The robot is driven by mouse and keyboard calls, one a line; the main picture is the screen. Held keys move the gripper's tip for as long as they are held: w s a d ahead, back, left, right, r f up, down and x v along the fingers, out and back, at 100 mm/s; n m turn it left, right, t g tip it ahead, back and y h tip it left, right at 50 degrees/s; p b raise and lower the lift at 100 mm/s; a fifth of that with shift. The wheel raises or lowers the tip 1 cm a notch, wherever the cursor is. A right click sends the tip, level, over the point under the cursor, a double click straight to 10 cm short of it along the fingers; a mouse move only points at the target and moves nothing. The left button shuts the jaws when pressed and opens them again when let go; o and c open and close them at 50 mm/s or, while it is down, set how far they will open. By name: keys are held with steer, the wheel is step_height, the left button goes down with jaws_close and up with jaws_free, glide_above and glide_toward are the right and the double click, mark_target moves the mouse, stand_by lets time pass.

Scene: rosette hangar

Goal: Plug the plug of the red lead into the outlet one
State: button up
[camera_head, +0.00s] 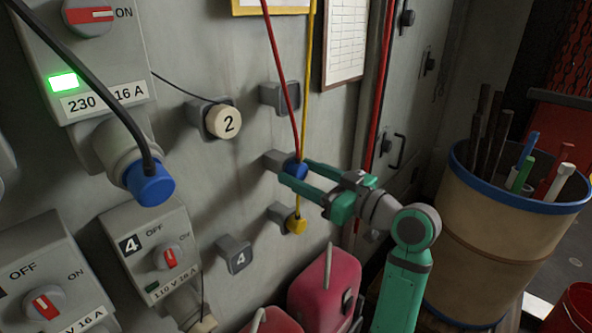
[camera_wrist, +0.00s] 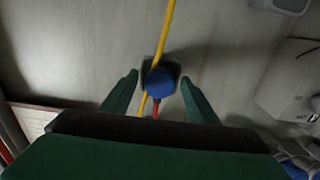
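The red lead (camera_head: 283,85) hangs down to a blue plug (camera_head: 294,170) seated at a grey wall holder (camera_head: 276,160). My gripper (camera_head: 299,171) is at this plug. In the wrist view the blue plug (camera_wrist: 160,82) sits between my two green fingers, with a visible gap on each side, so my gripper is open around it. The red lead (camera_wrist: 156,108) shows just below the plug there. I see no outlet with a readable number one; other outlets are partly cut off or unlabelled in view.
A yellow lead (camera_head: 309,80) runs close by to a yellow plug (camera_head: 297,224) below. Upper left, a black lead's blue plug (camera_head: 150,184) fills a 230 V socket. Outlet box 4 (camera_head: 150,250) is lower left. Red cans (camera_head: 325,290) and a bin (camera_head: 490,240) stand below and right.

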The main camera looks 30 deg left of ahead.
jaws_close()
steer(key=d, duration=0.6)
steer(key=shift+s, duration=0.35)
stand_by(0.9)
